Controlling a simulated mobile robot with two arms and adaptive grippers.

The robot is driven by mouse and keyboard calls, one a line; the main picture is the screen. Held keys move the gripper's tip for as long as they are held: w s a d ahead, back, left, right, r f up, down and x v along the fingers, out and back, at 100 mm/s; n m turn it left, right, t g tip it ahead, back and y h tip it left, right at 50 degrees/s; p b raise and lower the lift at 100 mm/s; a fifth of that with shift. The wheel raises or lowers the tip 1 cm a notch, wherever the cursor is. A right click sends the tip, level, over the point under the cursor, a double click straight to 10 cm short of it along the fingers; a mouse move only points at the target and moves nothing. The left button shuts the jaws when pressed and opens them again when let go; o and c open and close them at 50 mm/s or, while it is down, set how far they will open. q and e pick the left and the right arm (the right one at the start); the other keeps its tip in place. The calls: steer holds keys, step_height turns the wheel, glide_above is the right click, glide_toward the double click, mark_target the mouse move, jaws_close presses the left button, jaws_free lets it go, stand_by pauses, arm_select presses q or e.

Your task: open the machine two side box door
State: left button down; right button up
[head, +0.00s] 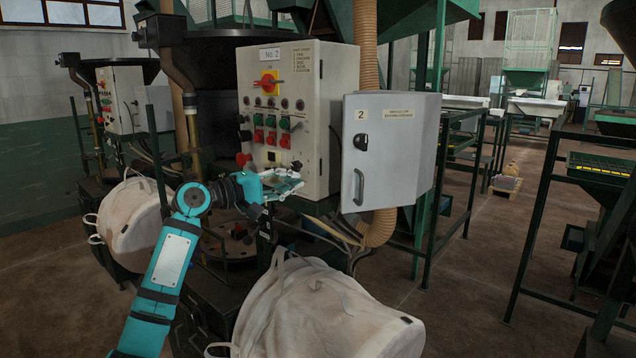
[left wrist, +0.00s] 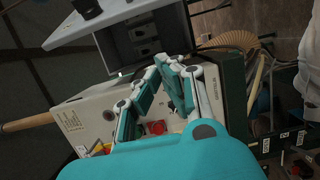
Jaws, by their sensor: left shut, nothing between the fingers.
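In the left wrist view the door (left wrist: 110,22) stands swung out, and the dark inside of the side box (left wrist: 140,45) shows with several grey fittings. My left gripper (head: 297,182) is in front of the cabinet's lower part, left of the door and apart from its handle. Its fingers (left wrist: 168,62) are together and empty. My right gripper is out of view.
Red and green buttons (head: 270,128) and a red-yellow switch (head: 268,83) are on the cabinet front, close to my left gripper. White bulk bags (head: 320,310) stand below. A ribbed hose (head: 380,228) runs behind the door. Floor (head: 460,300) is open to the right.

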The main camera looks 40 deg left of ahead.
arm_select(q)
steer(key=p+x, duration=0.4)
steer(key=x, duration=0.6)
steer(key=s+d+p, duration=0.2)
steer(key=d, duration=0.1)
steer(key=shift+s+f, duration=0.15)
steer(key=shift+s, duration=0.1)
steer(key=shift+s, duration=0.1)
